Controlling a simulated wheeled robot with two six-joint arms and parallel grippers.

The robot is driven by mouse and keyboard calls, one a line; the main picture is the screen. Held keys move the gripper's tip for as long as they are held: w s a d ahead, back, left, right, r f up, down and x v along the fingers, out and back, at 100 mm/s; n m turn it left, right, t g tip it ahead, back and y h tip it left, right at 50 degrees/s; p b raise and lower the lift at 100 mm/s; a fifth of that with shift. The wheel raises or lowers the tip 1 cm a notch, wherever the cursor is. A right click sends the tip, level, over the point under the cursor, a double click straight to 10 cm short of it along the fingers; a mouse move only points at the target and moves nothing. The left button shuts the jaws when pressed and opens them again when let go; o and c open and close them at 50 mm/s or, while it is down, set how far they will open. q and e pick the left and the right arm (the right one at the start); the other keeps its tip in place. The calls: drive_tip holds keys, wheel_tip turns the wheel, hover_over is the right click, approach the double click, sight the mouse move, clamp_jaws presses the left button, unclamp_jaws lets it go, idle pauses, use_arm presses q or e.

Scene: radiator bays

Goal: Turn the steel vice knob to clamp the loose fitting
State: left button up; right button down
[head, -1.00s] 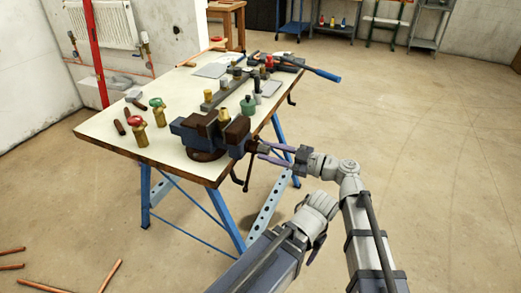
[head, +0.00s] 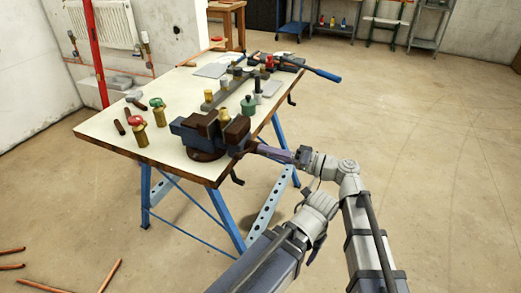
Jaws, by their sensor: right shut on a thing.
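The blue bench vice (head: 188,130) with brown jaws (head: 236,130) stands at the table's front right corner. The brass fitting (head: 224,114) sits upright between the jaws; whether they press on it is too small to tell. My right gripper (head: 257,149) is shut on the vice knob at the outer end of the vice, and its fingers largely hide the knob. The knob's bar no longer shows hanging clear. My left gripper (head: 315,248) is partly hidden low beside my own arm, away from the vice, and its fingers cannot be made out.
Red- and green-topped brass valves (head: 141,135) stand left of the vice. A green-topped bottle-like part (head: 248,105) and a row of fittings stand behind it. A blue-handled tool (head: 322,74) overhangs the table's right edge. Copper pipes (head: 108,276) lie on the floor; the right floor is clear.

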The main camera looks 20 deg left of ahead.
drive_tip(key=m, duration=0.8)
drive_tip(key=shift+d, duration=0.1)
drive_tip(key=c, duration=1)
unclamp_jaws()
drive_tip(key=shift+f, duration=0.1)
drive_tip(key=o, duration=0.3)
drive_tip(key=shift+d, duration=0.15)
